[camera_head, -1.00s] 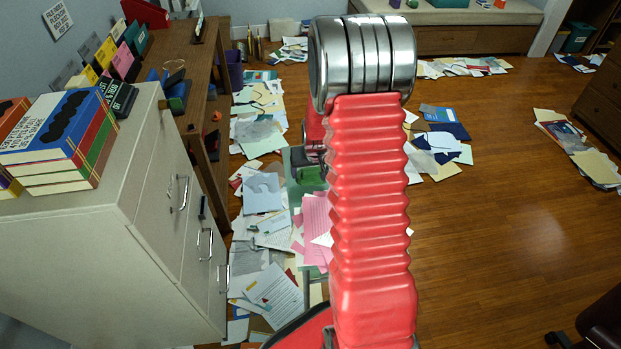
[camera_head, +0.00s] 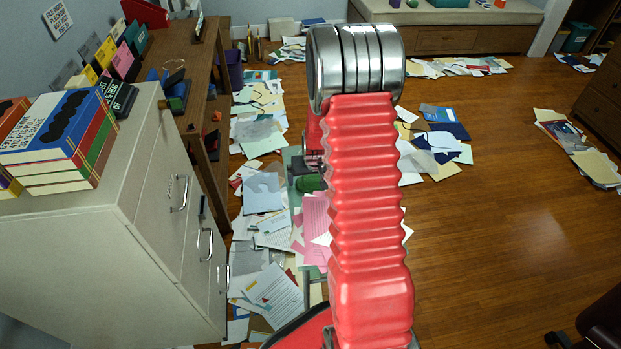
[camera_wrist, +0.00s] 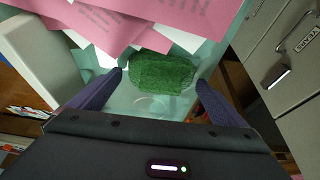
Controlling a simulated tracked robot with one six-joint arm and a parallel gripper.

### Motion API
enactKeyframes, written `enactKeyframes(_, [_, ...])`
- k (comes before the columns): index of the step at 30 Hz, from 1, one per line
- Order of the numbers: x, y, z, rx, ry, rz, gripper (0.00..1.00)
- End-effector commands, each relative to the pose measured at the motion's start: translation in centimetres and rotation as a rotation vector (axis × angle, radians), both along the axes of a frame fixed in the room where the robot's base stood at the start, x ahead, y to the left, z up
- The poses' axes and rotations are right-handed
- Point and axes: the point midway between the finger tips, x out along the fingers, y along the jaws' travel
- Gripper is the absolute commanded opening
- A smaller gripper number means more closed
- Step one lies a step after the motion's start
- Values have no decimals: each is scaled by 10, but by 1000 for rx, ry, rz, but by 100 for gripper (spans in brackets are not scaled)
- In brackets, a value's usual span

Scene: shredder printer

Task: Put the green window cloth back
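The green window cloth (camera_wrist: 163,73) is a fuzzy dark-green pad in the wrist view. It lies between the two fingertips of my gripper (camera_wrist: 162,76), over a pale, see-through greenish surface (camera_wrist: 145,104). The fingers stand apart on either side of the cloth, with narrow gaps visible at its ends. I see no clear grip on it. In the head view the cloth (camera_head: 309,184) shows as a small green patch just left of my red arm; the arm hides part of the area around it, and the fingers cannot be made out there.
A pale filing cabinet (camera_head: 165,235) with drawers stands at left, with books (camera_head: 50,135) on top. A wooden desk (camera_head: 205,90) is behind it. Pink sheets (camera_wrist: 120,25) lie beside the cloth. Papers litter the floor; the wooden floor (camera_head: 500,230) at right is mostly clear.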

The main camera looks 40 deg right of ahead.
Motion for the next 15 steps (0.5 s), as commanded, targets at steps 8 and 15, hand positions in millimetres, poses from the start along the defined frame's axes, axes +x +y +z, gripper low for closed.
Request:
enactKeyframes(8, [0,0,1,0,-1,0,96])
enactKeyframes(15, [-4,2,14,-1,-1,1,96])
